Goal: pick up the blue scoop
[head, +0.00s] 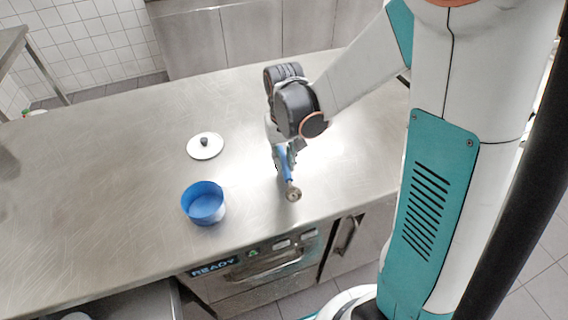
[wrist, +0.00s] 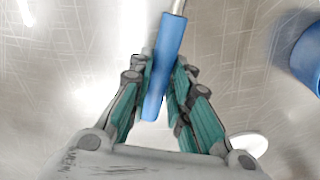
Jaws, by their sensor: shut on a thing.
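The blue scoop (wrist: 164,64) has a blue handle that lies between the two fingers of my gripper (wrist: 160,72) in the wrist view. A thin metal shaft runs from the handle past the top edge of that view. In the head view my gripper (head: 286,153) points down over the front part of the steel counter. The scoop's blue handle (head: 288,172) shows below it, with a small round metal end (head: 293,193) at the bottom. My gripper is shut on the handle. I cannot tell whether the scoop touches the counter.
An open blue pot (head: 204,213) stands on the counter (head: 110,180) left of my gripper. A white lid with a dark knob (head: 204,152) lies behind it. The counter's left part is mostly clear. An appliance reading READY (head: 265,262) is below the front edge.

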